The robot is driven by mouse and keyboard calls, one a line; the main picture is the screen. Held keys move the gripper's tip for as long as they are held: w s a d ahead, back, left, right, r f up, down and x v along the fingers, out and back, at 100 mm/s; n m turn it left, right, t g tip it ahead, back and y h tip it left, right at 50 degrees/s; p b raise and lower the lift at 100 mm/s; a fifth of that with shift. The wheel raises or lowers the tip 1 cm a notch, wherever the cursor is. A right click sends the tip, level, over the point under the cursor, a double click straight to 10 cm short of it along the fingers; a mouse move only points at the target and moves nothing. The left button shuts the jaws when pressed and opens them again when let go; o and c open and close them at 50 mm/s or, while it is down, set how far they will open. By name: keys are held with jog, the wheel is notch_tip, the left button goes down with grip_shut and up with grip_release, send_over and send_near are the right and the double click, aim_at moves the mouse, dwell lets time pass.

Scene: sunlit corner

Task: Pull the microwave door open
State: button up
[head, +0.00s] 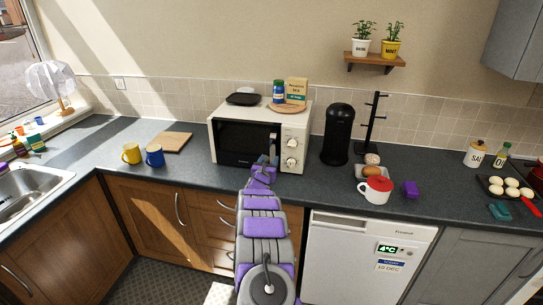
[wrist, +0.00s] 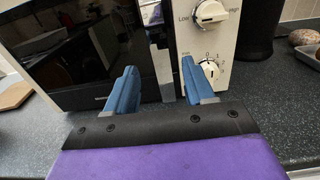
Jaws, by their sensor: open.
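In the wrist view the door glass (wrist: 70,50) fills the upper left and the knob panel (wrist: 208,42) the right. A vertical handle (wrist: 160,60) runs between them. My gripper (wrist: 155,85) is open, with blue fingers on either side of the handle's lower end in the picture. I cannot tell whether they touch it. In the head view my gripper (head: 268,161) is at the door's lower right, and my arm hides part of the front below.
A bottle (head: 279,91), a box (head: 297,89) and a dark dish (head: 243,98) sit on top of the microwave. Yellow (head: 131,153) and blue (head: 155,156) mugs and a board (head: 174,142) stand left. A black coffee machine (head: 338,134) stands close on the right.

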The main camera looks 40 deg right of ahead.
aim_at(272, 152)
jog(key=shift+x, duration=2.85)
jog(key=shift+c, duration=0.2)
grip_shut()
